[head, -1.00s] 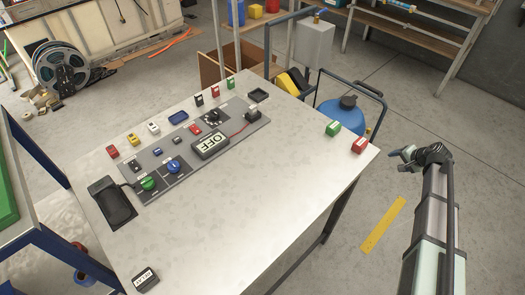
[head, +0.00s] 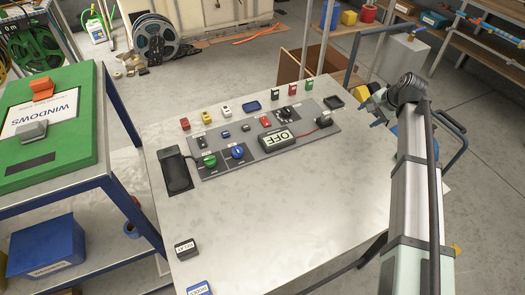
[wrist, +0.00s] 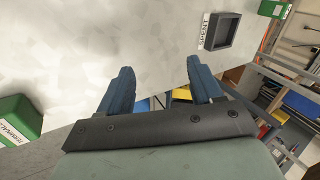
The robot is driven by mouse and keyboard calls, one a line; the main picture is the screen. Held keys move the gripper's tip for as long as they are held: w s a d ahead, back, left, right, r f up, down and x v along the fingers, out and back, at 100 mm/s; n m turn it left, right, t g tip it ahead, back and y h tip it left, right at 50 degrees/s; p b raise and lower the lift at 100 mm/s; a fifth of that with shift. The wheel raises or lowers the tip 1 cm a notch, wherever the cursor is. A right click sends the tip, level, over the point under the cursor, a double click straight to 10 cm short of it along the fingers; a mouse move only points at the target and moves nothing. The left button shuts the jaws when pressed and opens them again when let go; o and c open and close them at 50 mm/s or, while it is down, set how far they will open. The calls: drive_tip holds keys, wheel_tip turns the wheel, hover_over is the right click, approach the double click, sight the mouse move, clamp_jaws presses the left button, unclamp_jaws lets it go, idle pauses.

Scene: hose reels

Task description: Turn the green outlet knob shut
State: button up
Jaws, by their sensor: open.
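The green knob (head: 209,160) sits at the front left of the grey control panel (head: 222,172) on the table, just left of a blue knob (head: 237,151). The label by it is too small to read. My gripper (head: 370,108) is at the table's right side, well to the right of the green knob. In the wrist view my gripper (wrist: 160,86) is open, with nothing between its two blue fingers. The green knob is not in the wrist view.
Small coloured blocks line the back. The front of the table (head: 262,215) is mostly bare. A stand with a green board (head: 60,154) is at the left.

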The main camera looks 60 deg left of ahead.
drive_tip(key=shift+n+g+h, duration=0.5)
drive_tip(key=shift+n+h, duration=0.3)
drive_tip(key=s+a, duration=0.2)
drive_tip(key=s, duration=0.3)
drive_tip(key=s+a+r, duration=0.1)
drive_tip(key=s+a, duration=0.1)
drive_tip(key=s, duration=0.3)
drive_tip(key=s+a+r, duration=0.1)
drive_tip(key=s+a, duration=0.1)
drive_tip(key=s, duration=0.2)
drive_tip(key=shift+s+a+r, duration=0.2)
drive_tip(key=shift+s+r, duration=0.05)
drive_tip(key=shift+s, duration=0.15)
drive_tip(key=s+a+r+n+h, duration=0.1)
drive_tip(key=s+a+r, duration=0.15)
drive_tip(key=s, duration=0.85)
drive_tip(key=n+t+h, duration=0.1)
drive_tip(key=n+h, duration=0.1)
drive_tip(key=h, duration=0.1)
approach(209, 159)
wheel_tip(209, 159, down, 9)
drive_tip(key=shift+f, duration=0.1)
drive_tip(key=c, duration=1.1)
